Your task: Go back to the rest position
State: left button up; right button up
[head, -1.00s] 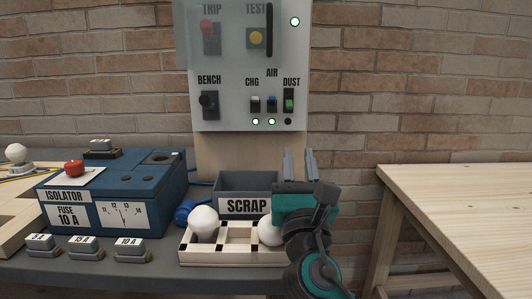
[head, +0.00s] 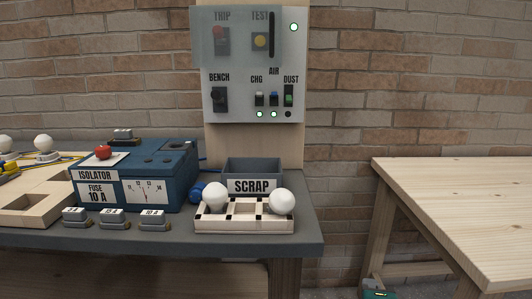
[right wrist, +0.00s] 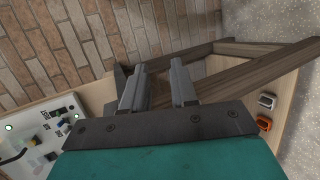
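My right gripper is open and empty in the right wrist view (right wrist: 157,75), with a clear gap between its two grey fingers. In the head view only a teal part of my right arm shows at the bottom edge, low beside the wooden table and away from the bench; its fingers are hidden there. My left gripper is not in view. The grey bench (head: 310,225) carries a wooden tray (head: 244,225) with two white bulbs (head: 216,196) (head: 282,201), one at each end, and a SCRAP bin (head: 252,170) behind it.
A blue isolator box (head: 150,175) with a red button stands left of the tray, with several fuses (head: 111,217) before it. A switch panel (head: 250,65) stands behind. A pale wooden table (head: 450,195) is at right. The right wrist view shows wooden beams (right wrist: 230,75) near the fingers.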

jog(key=s+d+f+m+g+y, duration=0.1)
jog(key=s+f+m+g, duration=0.3)
jog(key=s, duration=0.3)
jog(key=s+f+m+g+y, duration=0.2)
jog(key=s+f+m, duration=0.25)
jog(key=s, duration=0.35)
jog(key=s+d+f+m+g+y, duration=0.1)
jog(key=s+f+m+g, duration=0.2)
jog(key=s+m, duration=0.3)
pick_arm(q)
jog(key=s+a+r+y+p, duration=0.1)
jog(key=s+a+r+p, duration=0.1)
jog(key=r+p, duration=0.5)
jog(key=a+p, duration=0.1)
jog(key=p, duration=0.4)
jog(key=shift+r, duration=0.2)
pick_arm(e)
jog(key=w+a+r+n+t+y, duration=0.1)
jog(key=w+a+r+t, duration=0.1)
jog(key=w+t, duration=0.4)
jog(key=shift+w+a+r+t+y, duration=0.3)
jog(key=shift+a+r+t, duration=0.1)
jog(key=shift+a+t, duration=0.15)
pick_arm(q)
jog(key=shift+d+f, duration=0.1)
pick_arm(e)
jog(key=shift+n, duration=0.25)
